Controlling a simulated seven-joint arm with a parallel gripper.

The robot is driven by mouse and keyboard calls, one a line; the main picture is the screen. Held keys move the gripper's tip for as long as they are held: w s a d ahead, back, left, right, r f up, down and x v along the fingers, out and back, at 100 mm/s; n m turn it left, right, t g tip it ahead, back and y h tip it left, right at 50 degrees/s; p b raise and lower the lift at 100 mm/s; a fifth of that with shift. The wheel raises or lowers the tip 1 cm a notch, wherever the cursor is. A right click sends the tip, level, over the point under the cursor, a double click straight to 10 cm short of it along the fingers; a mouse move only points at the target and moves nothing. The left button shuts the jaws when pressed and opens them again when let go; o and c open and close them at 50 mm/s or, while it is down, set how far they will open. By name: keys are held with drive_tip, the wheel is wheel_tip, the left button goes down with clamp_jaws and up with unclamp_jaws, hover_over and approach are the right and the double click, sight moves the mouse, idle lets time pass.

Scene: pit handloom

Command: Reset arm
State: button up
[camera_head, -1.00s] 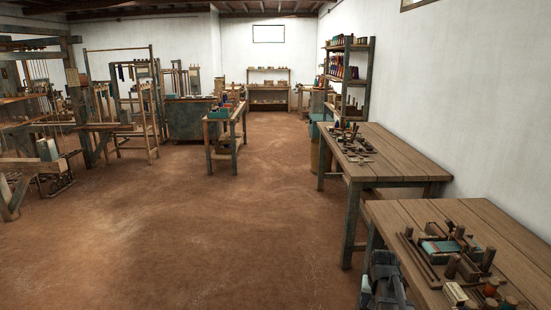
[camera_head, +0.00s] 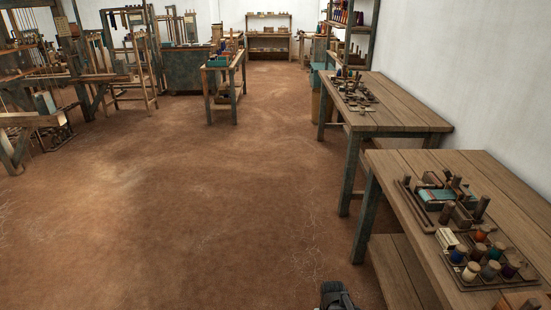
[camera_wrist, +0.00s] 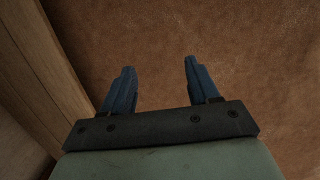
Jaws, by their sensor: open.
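My gripper (camera_wrist: 160,80) shows in the wrist view with its two blue fingers apart and nothing between them. Bare brown floor (camera_wrist: 230,50) lies beyond the fingertips. A wooden edge (camera_wrist: 45,70) runs along the left side of that view, apart from the fingers. In the head view only a dark part of my arm shows at the bottom edge, left of the nearest table's shelf; the fingers cannot be made out there.
The nearest wooden table (camera_head: 400,170) holds a tray of colored spools (camera_head: 490,262) and wooden tools. A second table (camera_head: 415,118) stands behind it. Looms (camera_head: 125,60) stand at the left, and a small bench (camera_head: 224,75) farther back. The middle floor (camera_head: 200,200) is clear.

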drive_tip(key=s+f+g, duration=0.2)
drive_tip(key=s+f, duration=0.4)
drive_tip(key=s, duration=0.5)
drive_tip(key=s+f+g, duration=0.3)
drive_tip(key=s+f, duration=0.4)
drive_tip(key=s, duration=0.5)
